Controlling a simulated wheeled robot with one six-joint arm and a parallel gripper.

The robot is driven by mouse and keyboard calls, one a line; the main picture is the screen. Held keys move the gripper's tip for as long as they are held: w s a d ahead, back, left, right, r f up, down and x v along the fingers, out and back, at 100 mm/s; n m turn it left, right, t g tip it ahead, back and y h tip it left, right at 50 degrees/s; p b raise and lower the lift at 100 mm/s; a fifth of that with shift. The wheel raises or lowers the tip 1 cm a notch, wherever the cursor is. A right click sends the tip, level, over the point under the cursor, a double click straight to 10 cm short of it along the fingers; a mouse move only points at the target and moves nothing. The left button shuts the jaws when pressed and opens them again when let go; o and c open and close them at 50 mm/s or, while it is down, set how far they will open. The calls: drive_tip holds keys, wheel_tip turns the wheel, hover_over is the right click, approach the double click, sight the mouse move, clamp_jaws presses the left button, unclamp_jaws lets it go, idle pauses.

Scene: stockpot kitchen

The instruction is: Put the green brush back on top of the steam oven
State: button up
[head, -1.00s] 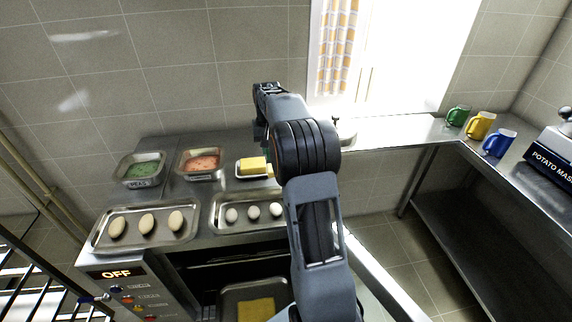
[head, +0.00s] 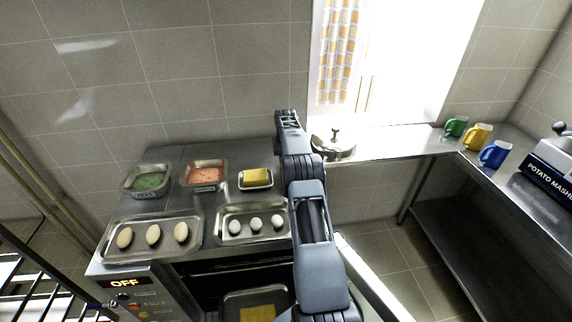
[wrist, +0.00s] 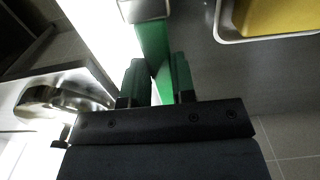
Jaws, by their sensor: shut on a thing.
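The green brush (wrist: 153,45) is between the fingers of my gripper (wrist: 158,84) in the wrist view, with its green length running up the picture. My gripper is shut on it, above the right part of the steel oven top. In the head view my arm hides the brush and fingertips. The oven, which I take for the steam oven (head: 160,271), has a panel reading OFF, and its steel top carries several trays. I cannot tell whether the brush touches the top.
A butter dish (head: 256,187) is close left of my arm; its corner also shows in the wrist view (wrist: 229,36). An egg tray (head: 222,242) lies nearer. A lidded steel pot (head: 333,151) stands right of my arm. Several mugs stand on the right counter.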

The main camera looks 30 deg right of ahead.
drive_tip(key=shift+w+d+f+p, duration=0.15)
drive_tip(key=shift+d+f+p, duration=0.15)
drive_tip(key=shift+f, duration=0.15)
wheel_tip(320, 180, down, 2)
drive_tip(key=shift+d+p, duration=0.1)
drive_tip(key=shift+p, duration=0.4)
drive_tip(key=shift+f, duration=0.55)
drive_tip(key=o, duration=0.7)
drive_tip(key=shift+f, duration=0.1)
drive_tip(key=shift+o, duration=1.1)
